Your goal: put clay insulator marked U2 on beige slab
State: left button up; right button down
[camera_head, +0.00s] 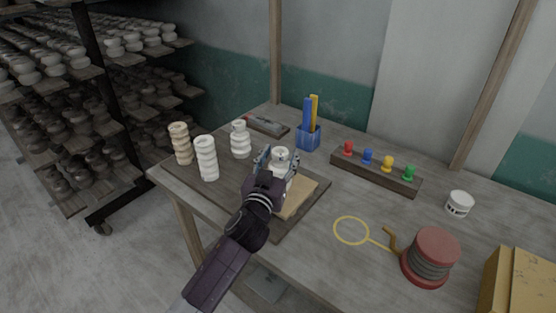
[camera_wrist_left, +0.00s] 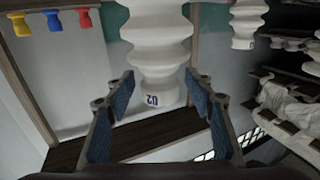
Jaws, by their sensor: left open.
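A white ribbed clay insulator (camera_head: 280,157) stands upright between or just beyond the fingers of my left gripper (camera_head: 272,165), by the beige slab (camera_head: 297,198). My arm hides its foot, so I cannot tell whether it rests on the slab or the dark board. In the left wrist view, which is upside down, this insulator (camera_wrist_left: 155,45) carries a dark mark that looks like U2. The left gripper (camera_wrist_left: 160,95) is open, one blue-padded finger on each side. My right gripper is not in view.
Another white insulator (camera_head: 240,140), a tall white one (camera_head: 207,158) and a cream one (camera_head: 180,143) stand to the left. Behind are a blue pen cup (camera_head: 308,137) and a rack of coloured knobs (camera_head: 375,172). A wire spool (camera_head: 430,257) stands at the right.

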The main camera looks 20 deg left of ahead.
pick_arm(q)
jog(key=s+b, duration=0.2)
jog(key=s, duration=1)
jog(key=shift+d+r, duration=0.15)
jog(key=shift+d, duration=0.1)
jog(key=shift+s, duration=0.1)
